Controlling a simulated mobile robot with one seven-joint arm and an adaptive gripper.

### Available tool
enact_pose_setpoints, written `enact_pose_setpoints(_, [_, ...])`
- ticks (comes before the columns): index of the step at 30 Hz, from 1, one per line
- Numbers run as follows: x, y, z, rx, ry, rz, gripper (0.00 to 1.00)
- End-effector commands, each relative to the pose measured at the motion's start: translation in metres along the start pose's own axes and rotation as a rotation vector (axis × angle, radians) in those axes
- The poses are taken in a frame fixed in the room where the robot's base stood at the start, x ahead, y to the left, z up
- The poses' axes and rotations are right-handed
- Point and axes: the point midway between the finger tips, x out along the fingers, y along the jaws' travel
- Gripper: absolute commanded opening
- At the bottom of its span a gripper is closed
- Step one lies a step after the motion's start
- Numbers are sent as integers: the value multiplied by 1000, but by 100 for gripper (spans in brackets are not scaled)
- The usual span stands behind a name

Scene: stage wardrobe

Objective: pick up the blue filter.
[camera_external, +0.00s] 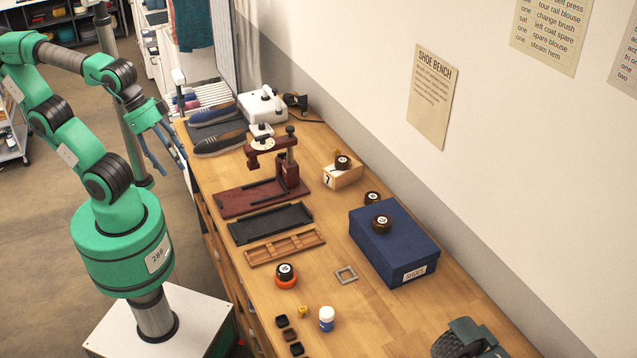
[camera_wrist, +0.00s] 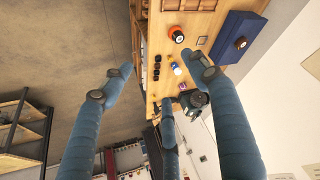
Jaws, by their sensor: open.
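I cannot make out a thing that is clearly a blue filter in either view. A small white jar with blue on it (camera_external: 326,319) stands near the front of the wooden bench; it also shows in the wrist view (camera_wrist: 177,69). A small purple thing (camera_wrist: 183,86) lies near it in the wrist view, too small to tell what it is. My gripper (camera_external: 172,163) has blue fingers, spread open and empty, off the bench's left edge at the far end. In the wrist view its fingers (camera_wrist: 163,82) are wide apart with nothing between them.
A dark red press (camera_external: 280,175), a black tray (camera_external: 270,224) and a wooden tray (camera_external: 285,247) fill the middle. Shoes (camera_external: 220,145) lie at the far end. Bare wood lies around the grey square frame (camera_external: 346,275).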

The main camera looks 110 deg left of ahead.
Motion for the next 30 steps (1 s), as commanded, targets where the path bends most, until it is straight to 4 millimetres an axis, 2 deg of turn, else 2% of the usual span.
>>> enact_pose_setpoints(23, [0, 0, 0, 0, 0, 0, 56])
enact_pose_setpoints(30, [2, 1, -12, -3, -12, 1, 56])
